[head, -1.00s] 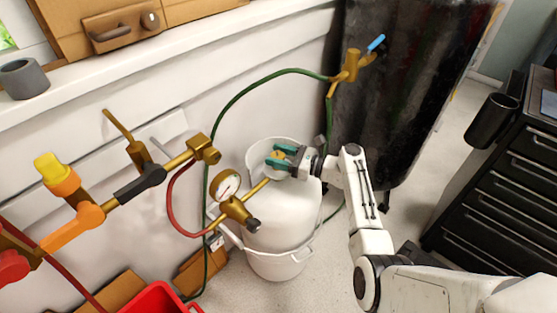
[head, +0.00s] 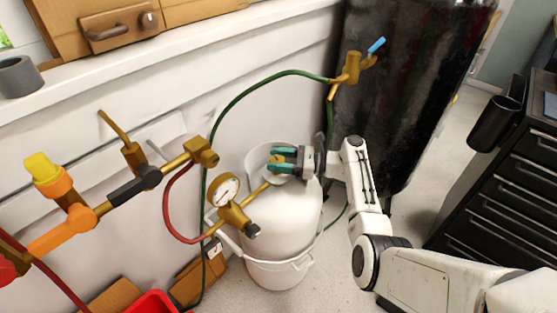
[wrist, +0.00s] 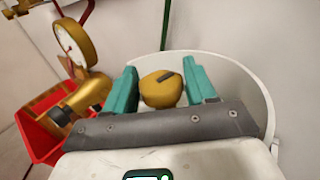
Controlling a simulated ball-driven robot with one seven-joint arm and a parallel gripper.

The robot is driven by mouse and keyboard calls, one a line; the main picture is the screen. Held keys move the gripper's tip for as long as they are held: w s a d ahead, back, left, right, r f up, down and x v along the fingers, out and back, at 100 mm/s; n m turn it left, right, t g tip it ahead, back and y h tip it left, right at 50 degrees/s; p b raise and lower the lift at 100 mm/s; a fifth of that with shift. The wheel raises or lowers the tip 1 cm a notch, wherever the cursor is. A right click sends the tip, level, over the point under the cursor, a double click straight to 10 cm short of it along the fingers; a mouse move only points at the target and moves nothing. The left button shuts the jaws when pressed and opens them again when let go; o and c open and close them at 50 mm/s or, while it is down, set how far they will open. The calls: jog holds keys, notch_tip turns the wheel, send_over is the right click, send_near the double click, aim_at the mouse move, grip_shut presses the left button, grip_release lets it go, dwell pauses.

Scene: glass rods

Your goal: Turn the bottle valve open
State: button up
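The bottle valve is a yellow-brass knob (wrist: 161,89) with a dark mark on its top. In the head view the knob (head: 277,159) sits on top of the white gas bottle (head: 280,215). My gripper (head: 284,160) has two teal fingers, reached in from the right over the bottle top. In the wrist view the fingers of my gripper (wrist: 163,85) stand on either side of the knob, close to it, with narrow gaps that look free. The gripper looks open around the knob. The fingertips' lower parts are hard to see.
A brass regulator with a gauge (head: 224,188) stands left of the valve, joined by a brass stem. A green hose (head: 235,103) arches behind the bottle. A dark cylinder (head: 413,95) stands behind right, a black drawer cabinet (head: 505,180) far right. A red bin (wrist: 42,130) is at left.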

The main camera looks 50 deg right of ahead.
jog(key=o, duration=0.3)
jog(key=v, duration=1)
jog(key=shift+s+d, duration=0.25)
